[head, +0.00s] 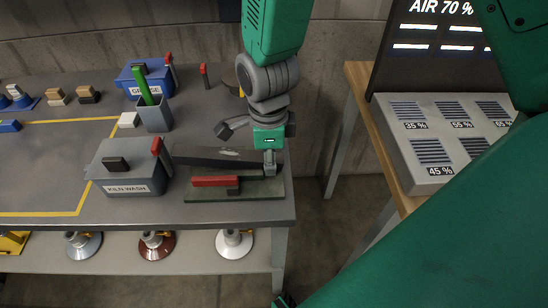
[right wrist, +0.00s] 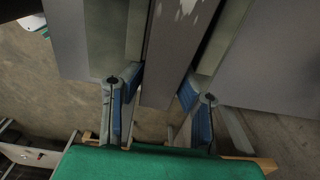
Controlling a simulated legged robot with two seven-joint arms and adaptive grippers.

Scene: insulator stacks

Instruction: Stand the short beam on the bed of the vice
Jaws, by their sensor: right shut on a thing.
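A dark grey beam (head: 215,162) with pale specks lies left to right along the back of the vice (head: 262,190), a low green-grey bed with a red bar. My right gripper (head: 269,162) is at the beam's right end, pointing down. In the right wrist view, its blue-padded fingers (right wrist: 158,90) straddle the speckled beam (right wrist: 178,45), with green-grey strips of the vice on both sides. The gripper is shut on the beam; whether the beam touches the bed I cannot tell. My left gripper is out of view.
A grey KILN WASH box (head: 128,182) with a red lever stands close to the beam's left end. Behind it are a grey cup (head: 155,117) with a green stick and a blue box (head: 143,79). The table's right edge is close by.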

